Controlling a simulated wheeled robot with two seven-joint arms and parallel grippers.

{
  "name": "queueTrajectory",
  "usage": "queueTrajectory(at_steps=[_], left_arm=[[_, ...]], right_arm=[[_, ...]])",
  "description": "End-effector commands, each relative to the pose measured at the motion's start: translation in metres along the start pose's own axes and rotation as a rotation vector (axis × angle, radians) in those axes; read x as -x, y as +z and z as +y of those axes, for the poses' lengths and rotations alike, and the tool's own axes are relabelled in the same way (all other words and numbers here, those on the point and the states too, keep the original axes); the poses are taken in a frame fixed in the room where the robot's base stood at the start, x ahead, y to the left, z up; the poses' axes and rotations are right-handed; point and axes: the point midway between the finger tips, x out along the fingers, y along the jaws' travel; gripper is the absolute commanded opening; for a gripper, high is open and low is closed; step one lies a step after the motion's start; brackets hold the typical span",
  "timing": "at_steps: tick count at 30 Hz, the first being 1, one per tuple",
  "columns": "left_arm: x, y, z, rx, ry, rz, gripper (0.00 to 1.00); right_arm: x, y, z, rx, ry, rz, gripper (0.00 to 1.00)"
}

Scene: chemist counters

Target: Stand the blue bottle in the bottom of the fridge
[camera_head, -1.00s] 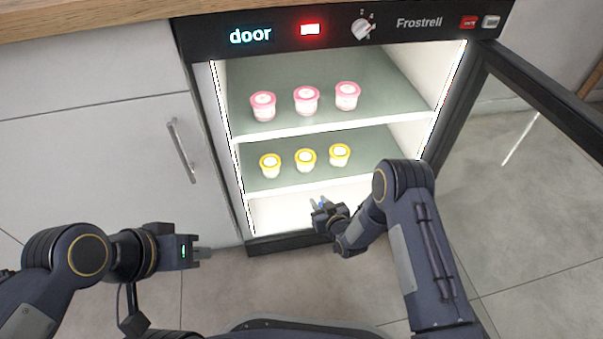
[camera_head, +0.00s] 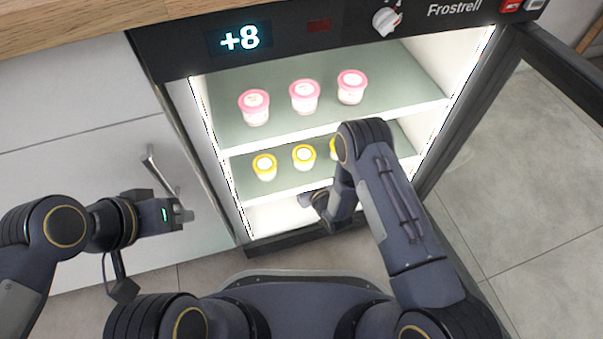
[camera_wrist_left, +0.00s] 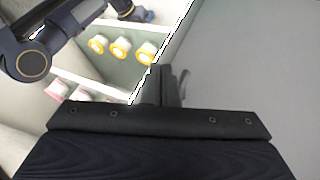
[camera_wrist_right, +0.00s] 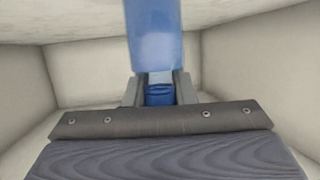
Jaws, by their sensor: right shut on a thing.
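The fridge (camera_head: 262,238) stands open, with two shelves and a white bottom compartment (camera_head: 268,216). My right gripper (camera_head: 308,198) reaches into that compartment, below the lower shelf. In the right wrist view it is shut on the blue bottle (camera_wrist_right: 154,35), with the narrower blue part between the fingers and the wide body beyond them. Pale walls surround the bottle there. I cannot tell whether its base touches the floor. In the head view the bottle is hidden. My left gripper (camera_head: 186,215) looks shut and empty, in front of the cabinet by the fridge.
Pink-lidded cups (camera_head: 304,97) stand on the upper shelf (camera_head: 375,80), and yellow-lidded cups (camera_head: 304,157) on the lower shelf (camera_head: 235,172). The open door (camera_head: 555,70) is at the right. A cabinet handle (camera_head: 158,172) is near my left gripper.

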Motion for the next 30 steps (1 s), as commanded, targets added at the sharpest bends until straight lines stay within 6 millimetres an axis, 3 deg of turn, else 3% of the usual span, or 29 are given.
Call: queueTrajectory(at_steps=[8, 9, 14, 23, 30], left_arm=[[0.001, 0.0, 0.0, 0.0, 0.0, 0.0, 0.0], [0.001, 0.0, 0.0, 0.0, 0.0, 0.0, 0.0], [0.001, 0.0, 0.0, 0.0, 0.0, 0.0, 0.0], [0.001, 0.0, 0.0, 0.0, 0.0, 0.0, 0.0], [0.018, -0.009, 0.008, 0.0, 0.0, 0.0, 0.0]], right_arm=[[-0.001, 0.001, 0.0, 0.0, 0.0, 0.0, 0.0], [-0.001, 0.002, 0.0, 0.0, 0.0, 0.0, 0.26], [-0.001, 0.001, 0.0, 0.0, 0.0, 0.0, 0.45], [0.0, -0.001, 0.0, 0.0, 0.0, 0.001, 0.45], [0.035, -0.004, 0.0, -0.003, 0.0, -0.005, 0.45]])
